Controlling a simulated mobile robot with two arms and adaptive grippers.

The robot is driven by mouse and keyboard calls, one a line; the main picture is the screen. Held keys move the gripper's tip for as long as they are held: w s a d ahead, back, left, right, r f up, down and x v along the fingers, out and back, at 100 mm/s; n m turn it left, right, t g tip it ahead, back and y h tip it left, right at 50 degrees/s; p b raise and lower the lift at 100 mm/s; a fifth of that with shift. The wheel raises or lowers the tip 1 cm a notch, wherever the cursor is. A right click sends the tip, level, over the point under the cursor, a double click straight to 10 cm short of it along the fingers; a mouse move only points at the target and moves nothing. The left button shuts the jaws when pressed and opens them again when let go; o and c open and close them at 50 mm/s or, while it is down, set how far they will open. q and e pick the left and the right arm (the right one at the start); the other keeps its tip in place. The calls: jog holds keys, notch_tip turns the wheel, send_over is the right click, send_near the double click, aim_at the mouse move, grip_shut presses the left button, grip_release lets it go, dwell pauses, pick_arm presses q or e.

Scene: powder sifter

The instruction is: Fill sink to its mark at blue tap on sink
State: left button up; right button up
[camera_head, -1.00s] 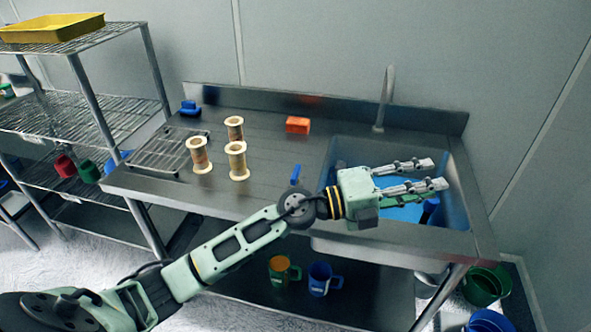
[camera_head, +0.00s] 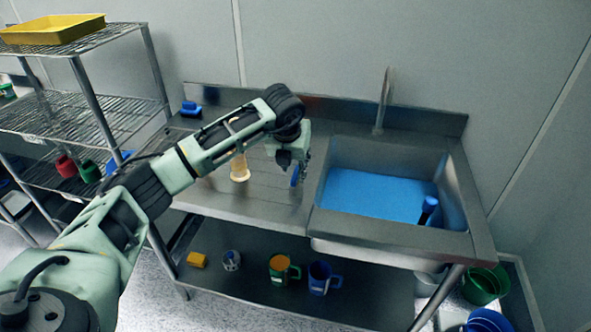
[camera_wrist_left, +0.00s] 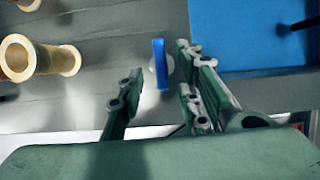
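The blue tap handle (camera_head: 294,176) stands upright on the counter left of the sink; in the left wrist view the blue handle (camera_wrist_left: 160,63) rises from a pale round base. The sink (camera_head: 455,185) holds blue water (camera_head: 370,194) over its floor. I cannot make out a level mark. A grey spout (camera_head: 384,100) stands behind the sink. My left gripper (camera_head: 300,172) points down at the handle. In the wrist view its fingers (camera_wrist_left: 158,85) are spread, with the handle showing in the gap between them; contact cannot be told. My right gripper is not in view.
A dark-blue object (camera_head: 428,208) stands in the sink's right part. A tan spool (camera_head: 239,167) is beside my arm, which hides much of the counter. Mugs (camera_head: 320,278) stand on the lower shelf. A wire rack (camera_head: 80,110) is at left.

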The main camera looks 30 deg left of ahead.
aim_at(296, 173)
pick_arm(q)
jog(key=shift+p+x, duration=0.35)
jog(key=shift+x, duration=1.7)
jog(key=shift+c, duration=0.5)
grip_shut()
